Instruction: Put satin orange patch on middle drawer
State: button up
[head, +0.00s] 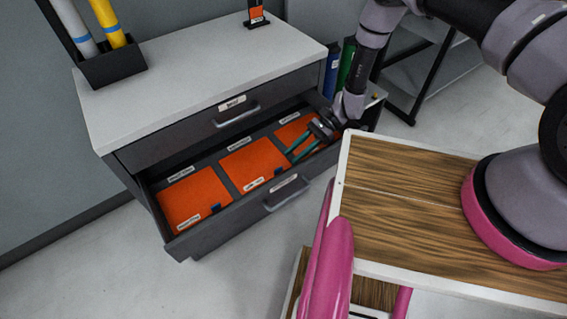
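A grey cabinet has an open drawer (225,226) below a shut upper drawer. The open drawer has three side-by-side compartments with orange patches: a left patch (194,199), a middle patch (253,163) and a right patch (291,130). Small white labels sit by the compartments, too small to read, so I cannot tell which patch is satin. My gripper (293,157) is over the right compartment, its two teal fingers apart and pointing left and down toward the divider. I see nothing between the fingers. The gripper and wrist hide part of the right patch.
The white cabinet top (190,65) carries a black holder (112,68) with rolls and a small stand with an orange sample (257,17). Blue and green binders (346,62) stand behind my wrist. A black-framed rack (425,65) is at the back right. Floor is clear in front.

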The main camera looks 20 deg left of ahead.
jog(key=shift+v, duration=2.3)
